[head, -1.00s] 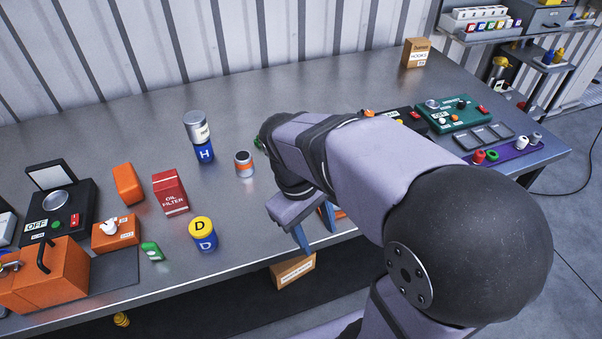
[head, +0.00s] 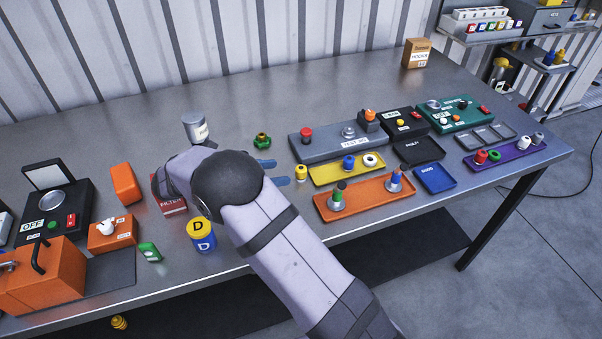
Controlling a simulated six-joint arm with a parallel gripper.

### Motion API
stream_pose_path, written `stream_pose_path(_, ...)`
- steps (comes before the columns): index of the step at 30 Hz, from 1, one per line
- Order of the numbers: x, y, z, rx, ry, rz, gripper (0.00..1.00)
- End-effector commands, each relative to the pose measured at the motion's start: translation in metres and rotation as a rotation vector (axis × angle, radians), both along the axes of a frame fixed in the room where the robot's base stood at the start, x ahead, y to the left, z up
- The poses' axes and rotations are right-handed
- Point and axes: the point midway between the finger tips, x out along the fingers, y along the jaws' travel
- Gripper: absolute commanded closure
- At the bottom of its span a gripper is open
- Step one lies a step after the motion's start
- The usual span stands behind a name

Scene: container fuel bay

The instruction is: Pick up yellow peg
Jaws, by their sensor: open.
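The peg appears just beyond the fingertips; I cannot tell the exact gap or height.
The yellow tray holds a blue and a white ring-like piece. An orange tray (head: 370,205) with two coloured pegs lies in front. A grey test box (head: 325,147) is behind, and a green fitting (head: 262,141) sits behind my gripper.

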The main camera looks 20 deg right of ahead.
Motion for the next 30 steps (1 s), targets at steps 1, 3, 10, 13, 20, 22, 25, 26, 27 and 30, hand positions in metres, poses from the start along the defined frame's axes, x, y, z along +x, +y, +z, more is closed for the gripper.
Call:
stream_pose_path(1, 0.000, 0.000, -0.005, 0.001, -0.001, 0.000, 0.54)
stream_pose_path(3, 0.000, 0.000, -0.008, 0.002, -0.001, -0.001, 0.54)
stream_pose_path(10, 0.001, -0.009, -0.012, 0.002, -0.002, -0.004, 0.54)
stream_pose_path(13, 0.002, -0.017, -0.015, 0.003, -0.001, -0.005, 0.54)
stream_pose_path(20, 0.004, -0.022, -0.018, 0.004, -0.002, -0.003, 0.54)
stream_pose_path(22, 0.005, -0.027, -0.019, 0.003, -0.002, -0.004, 0.54)
stream_pose_path(25, 0.006, -0.037, -0.024, 0.003, 0.000, -0.006, 0.54)
stream_pose_path(26, 0.007, -0.041, -0.026, 0.003, 0.001, -0.005, 0.54)
stream_pose_path(27, 0.008, -0.046, -0.028, 0.003, 0.000, -0.006, 0.54)
stream_pose_path(30, 0.010, -0.056, -0.034, 0.004, -0.001, -0.005, 0.54)
